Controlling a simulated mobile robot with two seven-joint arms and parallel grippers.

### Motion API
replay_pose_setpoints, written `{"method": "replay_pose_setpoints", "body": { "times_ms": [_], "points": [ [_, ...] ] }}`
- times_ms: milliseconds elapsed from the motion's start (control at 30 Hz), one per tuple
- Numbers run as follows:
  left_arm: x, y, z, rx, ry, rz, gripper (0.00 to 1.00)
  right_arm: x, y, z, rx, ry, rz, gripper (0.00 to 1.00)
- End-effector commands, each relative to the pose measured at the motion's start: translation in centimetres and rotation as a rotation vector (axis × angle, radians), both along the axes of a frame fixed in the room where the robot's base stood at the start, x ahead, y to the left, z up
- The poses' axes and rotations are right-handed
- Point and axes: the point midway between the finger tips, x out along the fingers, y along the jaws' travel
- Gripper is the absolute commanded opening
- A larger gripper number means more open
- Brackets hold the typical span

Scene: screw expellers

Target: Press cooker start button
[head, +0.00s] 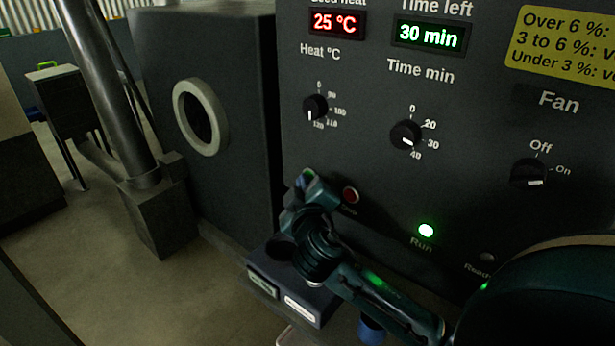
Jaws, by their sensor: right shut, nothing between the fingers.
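The dark cooker panel (470,100) fills the right of the head view. Its red display (337,23) reads 25 °C and its green display (428,36) reads 30 min. A green lamp (426,230) marked Run is lit. A dark red round button (350,194) sits on the lower left of the panel. My right gripper (307,183) is shut and empty, with its tip close to the panel just left of the red button. I cannot tell whether it touches the panel. No start button is identifiable; my gripper and wrist cover part of that area. My left gripper is out of view.
Heat (315,107), time (405,135) and fan (528,174) knobs stick out of the panel. A low box (318,318) with green and white labels lies below my right wrist. A dark housing with a pale ring (179,100) stands left. Open floor (95,240) lies further left.

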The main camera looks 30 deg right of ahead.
Motion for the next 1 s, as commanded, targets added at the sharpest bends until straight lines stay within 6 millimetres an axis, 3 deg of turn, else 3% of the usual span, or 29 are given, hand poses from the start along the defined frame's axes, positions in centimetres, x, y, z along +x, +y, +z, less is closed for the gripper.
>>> {"method": "replay_pose_setpoints", "body": {
  "times_ms": [367, 700, 1000],
  "points": [
    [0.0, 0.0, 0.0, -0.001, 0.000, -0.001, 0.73, 0.0, -0.1, 0.0, -0.001, 0.001, -0.003, 0.00],
    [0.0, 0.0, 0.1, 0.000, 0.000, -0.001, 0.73, -0.5, 1.3, 0.0, 0.000, 0.000, -0.003, 0.00],
    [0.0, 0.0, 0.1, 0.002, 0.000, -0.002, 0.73, -0.6, 1.5, 0.0, -0.001, 0.000, -0.002, 0.00]
  ]
}}
